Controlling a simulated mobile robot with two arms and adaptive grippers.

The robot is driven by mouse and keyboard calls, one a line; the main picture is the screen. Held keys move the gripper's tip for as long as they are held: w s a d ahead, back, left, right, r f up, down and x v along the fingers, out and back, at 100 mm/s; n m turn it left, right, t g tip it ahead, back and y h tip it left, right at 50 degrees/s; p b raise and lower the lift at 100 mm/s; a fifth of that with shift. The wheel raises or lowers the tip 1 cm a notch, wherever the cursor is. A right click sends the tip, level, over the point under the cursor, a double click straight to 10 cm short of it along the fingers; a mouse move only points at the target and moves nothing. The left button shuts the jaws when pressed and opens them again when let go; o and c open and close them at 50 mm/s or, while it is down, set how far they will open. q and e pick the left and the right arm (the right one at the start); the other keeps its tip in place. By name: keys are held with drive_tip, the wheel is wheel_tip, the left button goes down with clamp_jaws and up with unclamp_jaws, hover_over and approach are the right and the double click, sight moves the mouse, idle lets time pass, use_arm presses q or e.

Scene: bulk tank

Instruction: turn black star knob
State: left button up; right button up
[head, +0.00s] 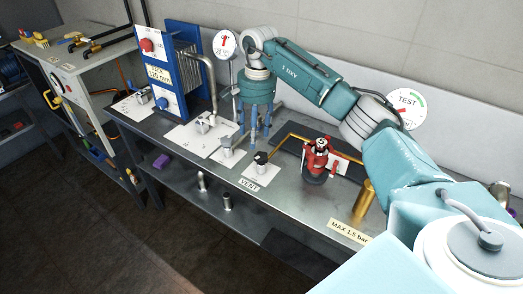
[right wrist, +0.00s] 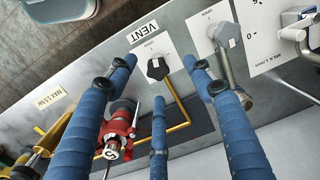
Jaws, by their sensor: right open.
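A black knob (head: 261,158) stands on a small white plate beside the VENT label on the steel bench. It also shows in the right wrist view as a dark, lobed knob (right wrist: 157,68) at the end of a brass pipe. My right gripper (head: 254,134) points down above the bench, behind the knob in the head view. Its blue fingers (right wrist: 158,76) are spread and hold nothing. In the wrist view the knob appears between the fingertips, apart from them; its exact distance is unclear. My left gripper is not in view.
A red valve (head: 318,160) stands to the right of the knob, with a brass cylinder (head: 364,198) beyond. A grey knob (head: 228,141) on its plate is close to the left. A blue plate unit (head: 180,65) with a bent pipe stands further left. Bare bench (head: 285,188) lies in front.

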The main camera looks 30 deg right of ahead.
sight(261, 156)
drive_tip(key=shift+h, duration=0.4)
drive_tip(key=f+p, duration=0.1)
drive_tip(key=f, duration=0.2)
drive_tip(key=d+f+p, duration=0.1)
drive_tip(key=f, duration=0.1)
drive_tip(key=d+f+p, duration=0.1)
drive_tip(key=f, duration=0.2)
drive_tip(key=shift+s+f, duration=0.3)
drive_tip(key=shift+f, duration=0.45)
drive_tip(key=shift+c, duration=0.3)
drive_tip(key=c, duration=1.1)
